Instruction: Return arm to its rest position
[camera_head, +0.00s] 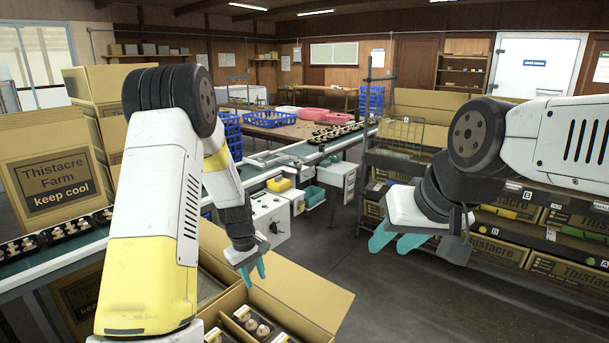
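My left arm comes in from the left, bends at a high elbow and reaches down, with its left gripper (253,273) above an open cardboard box (309,296). Its teal fingers stand apart with no object seen between them. My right arm comes in from the right, and its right gripper (397,243) hangs in front of the shelf rack, clear of it. Its teal fingers point down and left with a gap between them, and nothing shows in them. Trays of mushrooms (252,325) lie in the open box below the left gripper.
A conveyor (60,256) with mushroom trays runs along the left beside stacked cartons (48,160). A control box (268,222) stands behind the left gripper. A rack with boxes (497,250) stands at right. Bare floor (395,310) lies between the open box and the rack.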

